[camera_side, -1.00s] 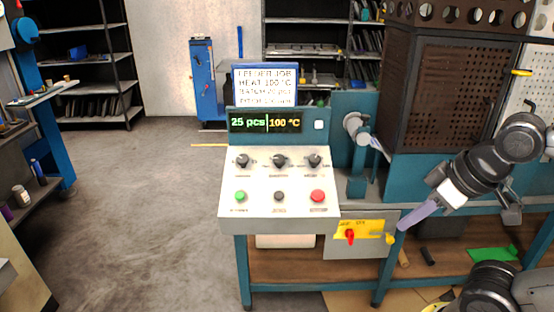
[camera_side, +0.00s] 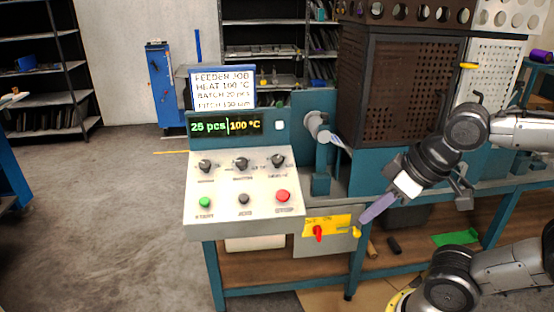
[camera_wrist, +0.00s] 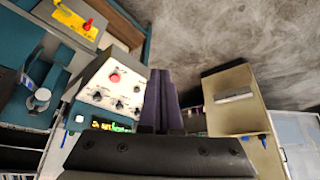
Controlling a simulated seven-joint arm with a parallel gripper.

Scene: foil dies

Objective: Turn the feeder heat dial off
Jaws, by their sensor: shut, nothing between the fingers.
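The control panel (camera_side: 225,220) has three black dials in a row: left (camera_side: 206,166), middle (camera_side: 241,164) and right (camera_side: 278,161). Their labels are too small to read, so I cannot tell which is heat. The display (camera_side: 226,126) above them reads 25 pcs and 100 °C. My gripper (camera_side: 374,211) is shut and empty, right of the panel and apart from the dials. Its purple fingers point down and left, near the yellow switch plate in the picture. The wrist view shows the shut fingers (camera_wrist: 160,92) beside the panel (camera_wrist: 97,78).
Green (camera_side: 205,202), dark (camera_side: 243,199) and red (camera_side: 283,196) buttons sit below the dials. A yellow plate (camera_side: 340,222) with a red switch (camera_side: 318,232) is lower right. A job sign (camera_side: 223,87) reads heat 100 °C. A perforated brown housing (camera_side: 400,90) stands behind my arm.

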